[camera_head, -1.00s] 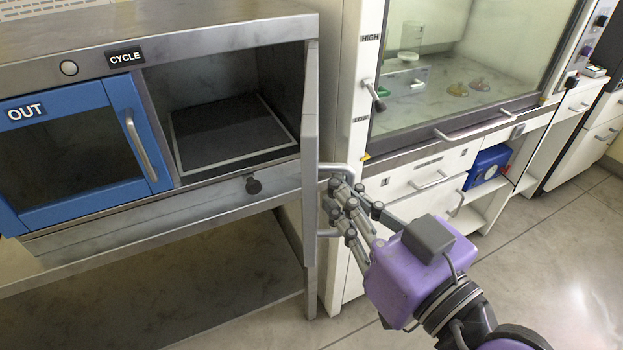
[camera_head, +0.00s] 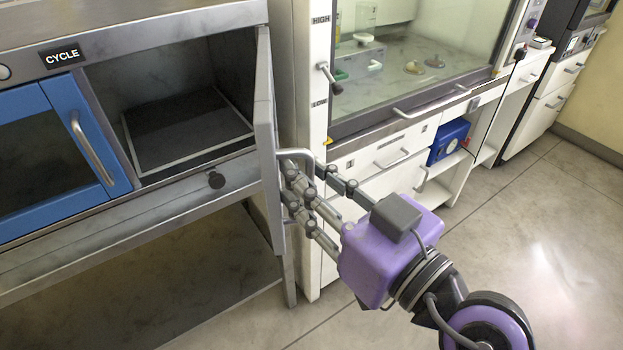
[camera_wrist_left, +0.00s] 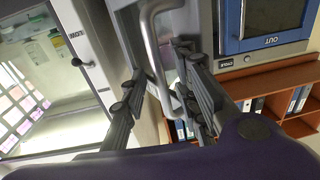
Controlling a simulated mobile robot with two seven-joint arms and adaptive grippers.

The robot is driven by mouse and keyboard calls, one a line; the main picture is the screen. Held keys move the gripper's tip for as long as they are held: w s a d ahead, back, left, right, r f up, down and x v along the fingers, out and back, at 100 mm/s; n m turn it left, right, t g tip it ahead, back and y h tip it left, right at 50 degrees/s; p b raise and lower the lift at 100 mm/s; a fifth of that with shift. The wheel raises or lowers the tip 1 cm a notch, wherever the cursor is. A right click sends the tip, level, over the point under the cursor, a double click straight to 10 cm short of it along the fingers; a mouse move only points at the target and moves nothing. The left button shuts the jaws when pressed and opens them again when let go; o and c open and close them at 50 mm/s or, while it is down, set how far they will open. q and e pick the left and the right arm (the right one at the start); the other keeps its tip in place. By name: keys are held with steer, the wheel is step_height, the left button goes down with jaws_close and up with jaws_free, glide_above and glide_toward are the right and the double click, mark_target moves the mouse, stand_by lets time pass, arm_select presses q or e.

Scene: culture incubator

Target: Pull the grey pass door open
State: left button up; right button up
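The grey pass door (camera_head: 265,130) stands swung out from the right side of the open compartment, seen nearly edge-on in the head view. Its bar handle (camera_head: 298,153) is on the face turned right. My left gripper (camera_head: 298,190) is at this handle, its fingers partly covering the bar. In the left wrist view, the handle (camera_wrist_left: 151,45) passes between the spread fingers of the left gripper (camera_wrist_left: 158,85), closer to the right-hand ones. The fingers look open around it; firm contact cannot be made out. My right gripper is not in view.
A blue-framed door (camera_head: 60,205) is left of the open compartment, which holds a dark tray (camera_head: 185,140). A white fume hood (camera_head: 318,90) stands close behind the grey door. Floor (camera_head: 500,240) at right is clear.

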arm_select(q)
steer(key=v, duration=1.2)
